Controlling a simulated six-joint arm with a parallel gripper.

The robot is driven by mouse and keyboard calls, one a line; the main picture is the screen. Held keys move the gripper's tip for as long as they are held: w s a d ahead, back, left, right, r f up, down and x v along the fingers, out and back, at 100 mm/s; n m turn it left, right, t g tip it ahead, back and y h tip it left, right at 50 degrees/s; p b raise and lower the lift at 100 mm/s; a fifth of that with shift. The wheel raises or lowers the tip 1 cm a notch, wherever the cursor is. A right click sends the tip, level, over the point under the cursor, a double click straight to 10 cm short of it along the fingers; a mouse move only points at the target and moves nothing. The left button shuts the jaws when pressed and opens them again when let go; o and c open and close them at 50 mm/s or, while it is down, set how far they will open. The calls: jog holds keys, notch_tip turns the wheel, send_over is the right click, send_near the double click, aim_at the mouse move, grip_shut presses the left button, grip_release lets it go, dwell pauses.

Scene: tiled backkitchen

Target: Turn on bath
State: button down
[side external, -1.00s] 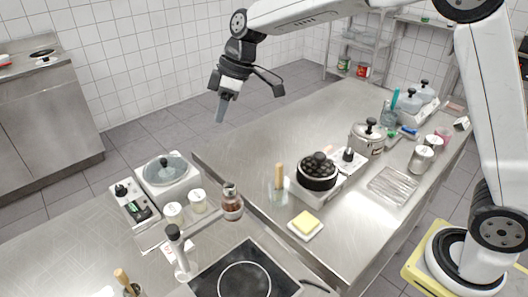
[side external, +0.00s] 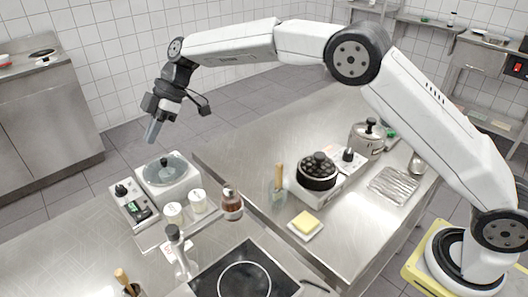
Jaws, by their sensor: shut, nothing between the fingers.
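The bath is likely the white box (side external: 183,195) with a round glass lid (side external: 165,168) at the left of the near worktop. Its control panel (side external: 130,208) on the left side carries a black knob (side external: 121,190) and a dark switch or display (side external: 139,211). Which way these are set is too small to tell. My gripper (side external: 151,134) is shut and empty. It points down in the air, appearing just above and behind the bath in the picture, apart from it.
Two white-lidded jars (side external: 185,207) and a brown bottle (side external: 231,204) stand by the bath. A black hob (side external: 245,278), a pepper mill (side external: 178,245), butter on a dish (side external: 306,223) and a black-topped heater (side external: 318,172) are nearer or right. Bare steel lies left of the panel.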

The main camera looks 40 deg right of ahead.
jog(key=shift+f, duration=2.5)
jog(key=shift+a+f, duration=0.1)
send_over(144, 214)
jog(key=d, duration=0.2)
jog(key=f, duration=0.8)
jog(key=shift+w+a, duration=0.1)
jog(key=shift+a, duration=0.1)
notch_tip(144, 214, down, 2)
jog(key=shift+d, duration=0.15)
jog(key=shift+d+f, duration=0.15)
jog(key=shift+f, duration=0.75)
